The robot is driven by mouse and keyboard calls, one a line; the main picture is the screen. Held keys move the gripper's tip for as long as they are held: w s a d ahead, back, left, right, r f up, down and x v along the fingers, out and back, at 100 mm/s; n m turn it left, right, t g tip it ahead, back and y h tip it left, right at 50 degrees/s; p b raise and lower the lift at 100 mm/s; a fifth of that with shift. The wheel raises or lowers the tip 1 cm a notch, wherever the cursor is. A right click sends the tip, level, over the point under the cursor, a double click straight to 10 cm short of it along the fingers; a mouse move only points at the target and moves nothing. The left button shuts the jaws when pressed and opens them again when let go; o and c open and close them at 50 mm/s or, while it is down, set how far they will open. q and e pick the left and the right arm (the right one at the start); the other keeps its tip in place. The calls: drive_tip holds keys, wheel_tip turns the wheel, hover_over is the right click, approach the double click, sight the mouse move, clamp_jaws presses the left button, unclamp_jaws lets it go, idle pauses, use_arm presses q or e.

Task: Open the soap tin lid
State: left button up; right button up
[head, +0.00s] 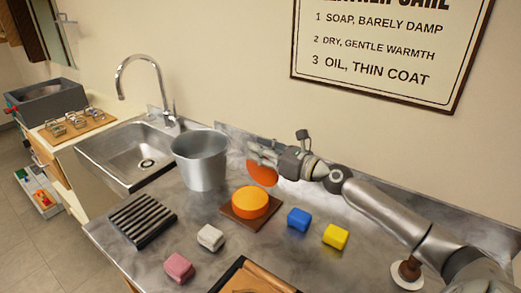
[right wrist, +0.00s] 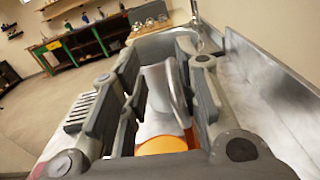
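The soap tin (head: 250,208) is a low round orange tin with a lighter yellow-orange top face. It sits on a brown square board (head: 229,212) on the metal counter. My left gripper is not in view.
A metal bucket (head: 200,160) stands left of the tin, beside the sink (head: 135,155). A black ribbed rack (head: 142,218) lies at left. Pink (head: 179,267), white (head: 210,237), blue (head: 299,219) and yellow (head: 336,236) blocks surround the tin. A wooden-framed tray (head: 250,275) is in front.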

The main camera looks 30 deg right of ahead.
drive_tip(key=v, duration=1.2)
idle(0.3)
drive_tip(key=shift+f, duration=0.15)
idle(0.4)
